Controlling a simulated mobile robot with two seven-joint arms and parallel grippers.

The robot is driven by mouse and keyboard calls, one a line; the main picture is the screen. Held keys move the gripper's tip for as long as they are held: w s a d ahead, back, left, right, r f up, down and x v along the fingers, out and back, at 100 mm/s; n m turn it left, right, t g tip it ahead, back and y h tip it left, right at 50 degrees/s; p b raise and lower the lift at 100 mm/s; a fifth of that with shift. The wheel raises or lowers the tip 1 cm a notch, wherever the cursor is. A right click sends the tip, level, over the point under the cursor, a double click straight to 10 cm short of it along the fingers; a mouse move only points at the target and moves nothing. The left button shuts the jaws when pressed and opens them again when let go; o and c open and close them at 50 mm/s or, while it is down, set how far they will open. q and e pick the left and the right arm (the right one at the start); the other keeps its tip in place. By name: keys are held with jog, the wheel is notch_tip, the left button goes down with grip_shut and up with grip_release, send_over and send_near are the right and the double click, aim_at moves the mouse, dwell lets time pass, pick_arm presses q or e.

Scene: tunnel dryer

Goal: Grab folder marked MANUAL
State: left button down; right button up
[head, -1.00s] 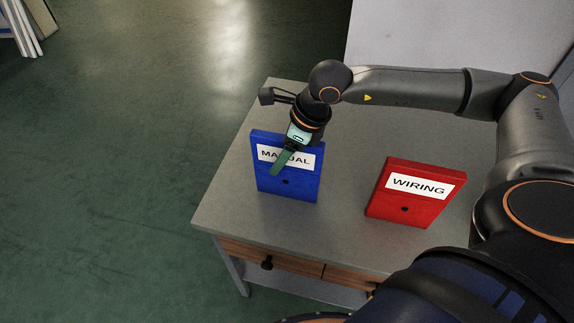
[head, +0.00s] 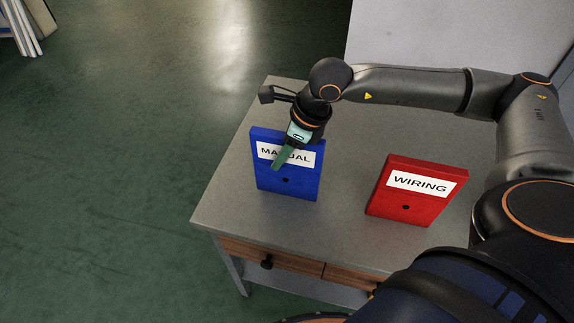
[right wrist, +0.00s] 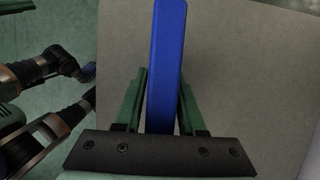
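The blue folder marked MANUAL (head: 285,182) stands upright on the grey table. My right gripper (head: 282,158) reaches down over its top edge, and one green finger crosses the front near the label. In the right wrist view the folder's narrow blue edge (right wrist: 167,55) runs between the two green fingers of the gripper (right wrist: 163,100), which lie close along both sides. The fingers look shut on the folder, though the contact itself is partly hidden. The folder still rests on the table. My left gripper is not seen in the head view.
A red folder marked WIRING (head: 412,205) stands to the right on the same table (head: 345,225), with a clear gap between. The table has drawers with dark knobs (head: 266,262). Green floor lies open to the left. A pale panel (head: 430,35) stands behind.

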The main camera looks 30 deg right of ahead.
grip_shut()
dwell(0.6)
